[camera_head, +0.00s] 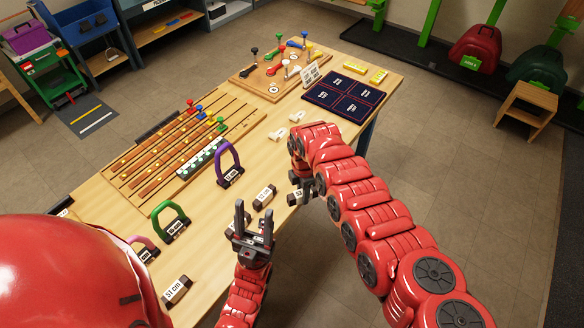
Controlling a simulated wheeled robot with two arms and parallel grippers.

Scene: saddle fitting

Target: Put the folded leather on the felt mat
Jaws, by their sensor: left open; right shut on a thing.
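The felt mat looks to be the dark blue panel (337,101) with red lines and several white labels, lying at the table's far right. Several small dark brown pieces with white labels, which may be folded leather, lie along the near side: one (264,196) in the middle, one (177,291) at the near left. My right gripper (302,187) is shut on a similar labelled brown piece (292,199), mostly hidden by the hand, near the table's right edge. My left gripper (254,214) is open, its fingers pointing up in the picture, in front of another labelled piece, partly hidden.
Purple (229,164) and green (171,222) arches stand on the wooden table. A slotted rack (180,150) fills its left part. A pegboard (277,74) and yellow blocks (378,76) are at the back. Two small pale pieces (277,134) lie between rack and mat.

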